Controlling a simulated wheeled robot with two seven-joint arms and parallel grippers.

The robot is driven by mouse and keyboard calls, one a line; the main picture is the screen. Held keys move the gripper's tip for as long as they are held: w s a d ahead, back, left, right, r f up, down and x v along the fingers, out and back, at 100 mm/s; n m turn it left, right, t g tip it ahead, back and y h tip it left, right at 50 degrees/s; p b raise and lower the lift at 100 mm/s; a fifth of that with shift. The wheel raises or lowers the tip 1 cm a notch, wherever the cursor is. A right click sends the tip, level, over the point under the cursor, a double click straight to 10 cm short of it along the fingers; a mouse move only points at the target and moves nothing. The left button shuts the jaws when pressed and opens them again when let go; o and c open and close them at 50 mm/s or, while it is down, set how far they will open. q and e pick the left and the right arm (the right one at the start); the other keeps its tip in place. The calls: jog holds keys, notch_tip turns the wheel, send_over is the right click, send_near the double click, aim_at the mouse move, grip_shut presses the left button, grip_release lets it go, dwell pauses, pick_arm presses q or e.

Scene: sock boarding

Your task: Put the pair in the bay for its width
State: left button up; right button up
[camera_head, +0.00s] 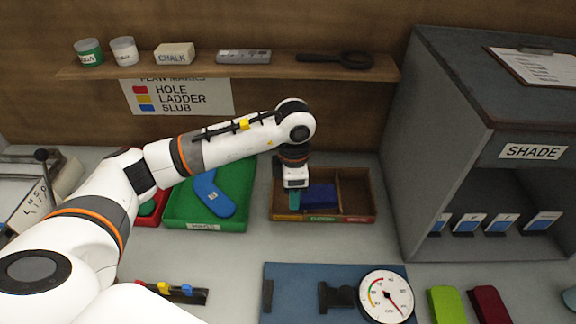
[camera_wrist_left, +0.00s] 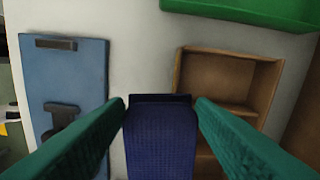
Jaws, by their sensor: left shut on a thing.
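The tray (camera_wrist_left: 226,51) lies beyond the pair there. I cannot tell whether the pair touches the tray floor. The right bay looks empty. My right gripper is out of view.
A green tray (camera_head: 240,170) holding a blue sock (camera_head: 213,194) stands left of the wooden tray. The grey SHADE cabinet (camera_head: 440,110) rises close at the right. A blue board (camera_head: 300,285) with a dial gauge (camera_head: 387,296) lies in front. A shelf (camera_head: 230,72) runs above.

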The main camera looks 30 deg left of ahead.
pick_arm(q)
jog(key=shift+w+a+f+n+b, duration=0.35)
jog(key=shift+w+a+f+n, duration=0.6)
jog(key=shift+n, duration=1.85)
jog(key=shift+w+a+f+n+b, duration=0.45)
jog(key=shift+f+n, duration=0.95)
jog(key=shift+n, duration=1.4)
jog(key=shift+w+a+f+n+b, duration=0.3)
jog(key=shift+w+f+n, duration=0.75)
jog(key=shift+n, duration=1.75)
jog(key=shift+s+a+f, duration=0.1)
jog(key=shift+s+f, duration=0.05)
jog(key=shift+s, duration=0.05)
jog(key=o, duration=1.1)
notch_tip(320, 180, up, 12)
jog(key=shift+r+b, duration=0.1)
jog(key=shift+b, duration=0.5)
